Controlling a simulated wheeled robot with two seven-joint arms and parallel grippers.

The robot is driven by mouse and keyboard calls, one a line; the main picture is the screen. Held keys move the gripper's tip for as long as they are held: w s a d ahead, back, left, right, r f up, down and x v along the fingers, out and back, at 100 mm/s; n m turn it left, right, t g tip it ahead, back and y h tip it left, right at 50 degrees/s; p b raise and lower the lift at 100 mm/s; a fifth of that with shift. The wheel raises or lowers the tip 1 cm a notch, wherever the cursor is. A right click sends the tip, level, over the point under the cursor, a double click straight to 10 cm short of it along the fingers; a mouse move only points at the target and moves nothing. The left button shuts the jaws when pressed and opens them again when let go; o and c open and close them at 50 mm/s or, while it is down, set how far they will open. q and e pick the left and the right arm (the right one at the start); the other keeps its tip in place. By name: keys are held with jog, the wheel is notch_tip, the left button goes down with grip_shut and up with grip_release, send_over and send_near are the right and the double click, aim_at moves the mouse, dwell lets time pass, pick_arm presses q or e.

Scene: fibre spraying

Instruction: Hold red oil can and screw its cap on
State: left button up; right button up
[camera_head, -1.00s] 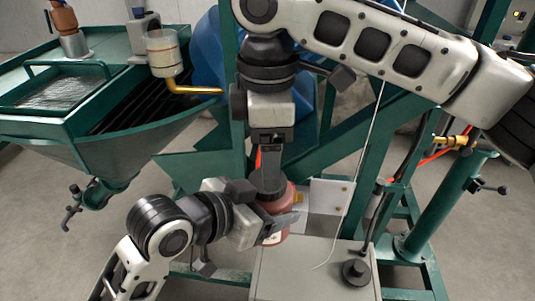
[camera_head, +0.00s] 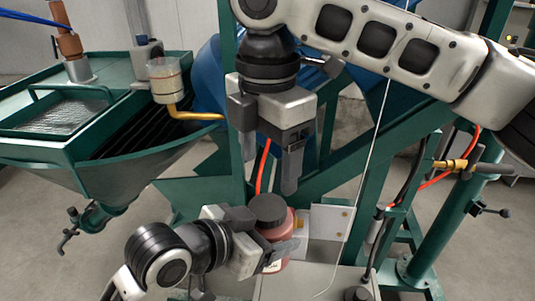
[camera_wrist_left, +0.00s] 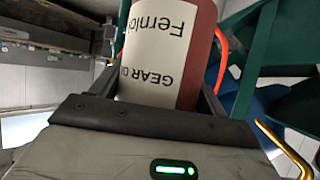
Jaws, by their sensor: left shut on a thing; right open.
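The red oil can (camera_head: 275,232) stands upright on the grey box top in the lower middle of the head view. Its dark cap (camera_head: 267,209) sits on top of it. How tightly the cap is seated cannot be told. My left gripper (camera_head: 277,250) is shut around the can's side. In the left wrist view the can's red body and white label (camera_wrist_left: 158,52) fill the space between the fingers. My right gripper (camera_head: 268,172) is open and empty, pointing down above the cap and apart from it.
A grey box (camera_head: 315,284) lies under the can, with a dark knob at its right. A pale bracket plate (camera_head: 330,222) stands close right of the can. Green frame beams (camera_head: 350,165) and a red hose (camera_head: 263,166) are behind.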

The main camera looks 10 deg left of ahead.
aim_at(267, 206)
jog(key=shift+f, duration=4)
jog(key=c, duration=1)
jog(key=m, duration=0.4)
jog(key=shift+m, duration=0.4)
jog(key=o, duration=1.2)
jog(key=shift+c, duration=0.2)
jog(key=shift+r, duration=0.1)
notch_tip(267, 206, up, 12)
